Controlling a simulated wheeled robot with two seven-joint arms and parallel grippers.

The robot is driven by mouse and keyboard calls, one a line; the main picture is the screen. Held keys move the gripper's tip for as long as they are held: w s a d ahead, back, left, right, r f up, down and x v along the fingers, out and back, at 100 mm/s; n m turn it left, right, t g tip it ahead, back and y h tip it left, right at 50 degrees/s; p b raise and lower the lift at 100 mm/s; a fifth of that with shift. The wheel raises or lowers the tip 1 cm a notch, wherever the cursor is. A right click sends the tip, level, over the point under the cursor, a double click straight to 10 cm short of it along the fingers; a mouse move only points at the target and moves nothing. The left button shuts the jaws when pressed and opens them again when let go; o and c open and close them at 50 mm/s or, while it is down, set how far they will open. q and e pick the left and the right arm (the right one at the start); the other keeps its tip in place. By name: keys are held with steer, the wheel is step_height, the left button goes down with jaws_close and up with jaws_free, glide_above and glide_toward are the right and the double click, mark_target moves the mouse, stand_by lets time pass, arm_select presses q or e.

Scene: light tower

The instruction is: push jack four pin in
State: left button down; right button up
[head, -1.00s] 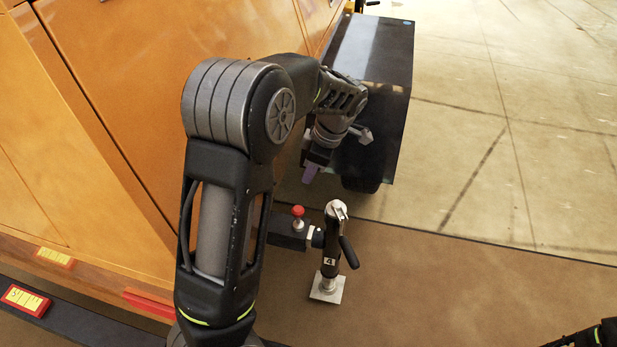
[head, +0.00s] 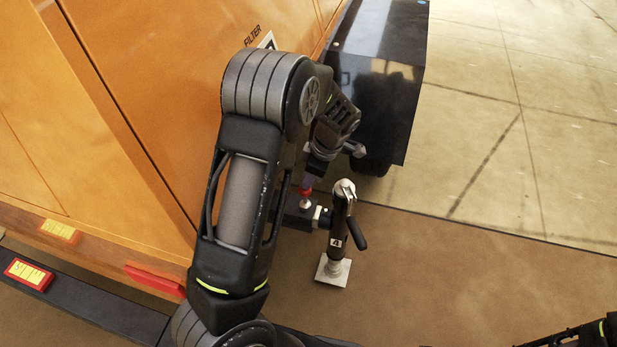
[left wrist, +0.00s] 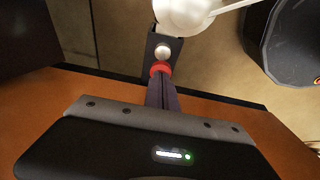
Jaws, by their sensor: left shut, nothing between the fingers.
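Jack four (head: 338,230), a black post labelled 4 with a pale metal top, a dark handle and a square foot plate, stands upright beside the orange cabinet. Its pin has a red knob (head: 306,192) on a metal collar, on the dark arm joining the jack to the cabinet. My left gripper (head: 309,182) is shut and empty, its tips right at the red knob. In the left wrist view the knob (left wrist: 160,68) sits at the end of the shut fingers (left wrist: 161,92); I cannot tell whether they touch. My right gripper does not show, only dark arm parts at the lower right.
The orange cabinet wall (head: 110,110) fills the left. A black fender box with a wheel (head: 375,90) stands just behind the gripper. A red block with a yellow label (head: 28,274) lies on the dark rail at lower left. Open floor (head: 480,240) extends to the right.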

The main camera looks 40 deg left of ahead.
mark_target(305, 192)
arm_select(q)
steer(key=shift+f+b, duration=0.95)
steer(key=shift+f, duration=0.6)
steer(key=shift+s+d, duration=0.1)
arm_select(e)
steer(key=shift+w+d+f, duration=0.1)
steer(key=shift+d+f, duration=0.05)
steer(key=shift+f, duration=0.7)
arm_select(q)
steer(key=shift+r, duration=0.1)
